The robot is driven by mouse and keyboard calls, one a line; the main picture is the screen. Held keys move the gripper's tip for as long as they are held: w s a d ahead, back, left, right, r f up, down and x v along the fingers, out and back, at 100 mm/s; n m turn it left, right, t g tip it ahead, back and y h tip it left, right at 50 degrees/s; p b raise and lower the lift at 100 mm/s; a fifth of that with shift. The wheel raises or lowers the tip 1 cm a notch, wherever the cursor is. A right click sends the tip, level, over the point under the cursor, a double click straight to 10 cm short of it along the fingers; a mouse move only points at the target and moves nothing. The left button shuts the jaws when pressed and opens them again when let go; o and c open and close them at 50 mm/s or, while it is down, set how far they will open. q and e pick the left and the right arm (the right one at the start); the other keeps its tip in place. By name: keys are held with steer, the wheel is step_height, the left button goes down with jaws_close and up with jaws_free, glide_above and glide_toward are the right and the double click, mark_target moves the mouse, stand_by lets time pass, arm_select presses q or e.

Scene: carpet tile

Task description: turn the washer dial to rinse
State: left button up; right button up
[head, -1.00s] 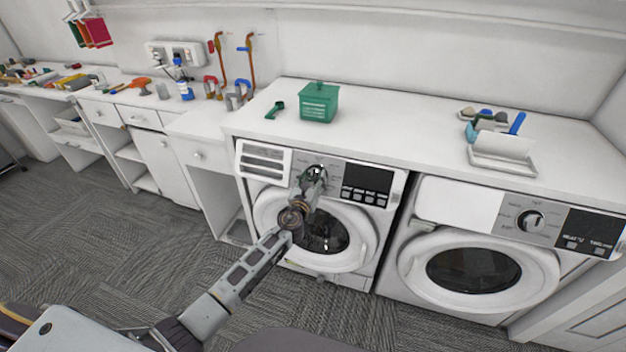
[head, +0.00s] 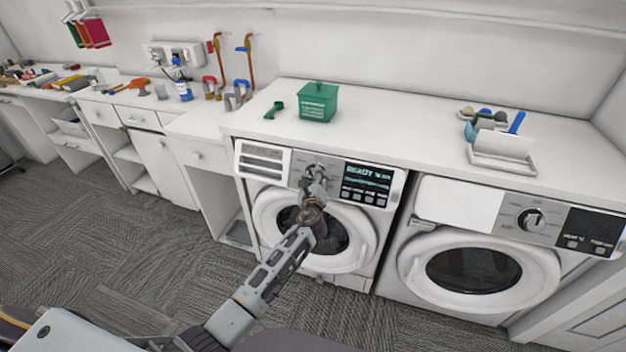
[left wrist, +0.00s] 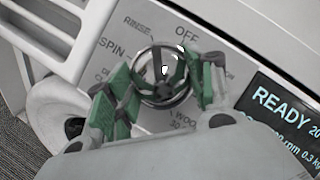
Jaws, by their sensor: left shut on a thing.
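The left washer (head: 395,190) has a round chrome dial (left wrist: 165,72) on its control panel. Labels around it in the left wrist view include OFF at the top, RINSE and SPIN to the left, and WOOL below. My left gripper (head: 316,177) is at this dial, and its green-padded fingers are closed around it from both sides. The fingers hide part of the dial, and I cannot tell which label its pointer faces. The washer's display (head: 368,178) is lit and reads READY; it also shows in the left wrist view (left wrist: 278,108). My right gripper is not in view.
A second washer (head: 440,235) with its own dial (head: 531,220) stands to the right. The worktop (head: 400,130) above holds a green box (head: 318,103), a green scoop-like item (head: 274,110) and a white tray (head: 500,165). A detergent drawer (head: 263,161) sits left of the held dial.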

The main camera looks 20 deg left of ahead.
arm_select(q)
steer(key=shift+n+g+y, duration=0.3)
steer(key=shift+n+g, duration=0.1)
steer(key=shift+n, duration=0.6)
steer(key=o, duration=1)
steer(key=shift+v, duration=6)
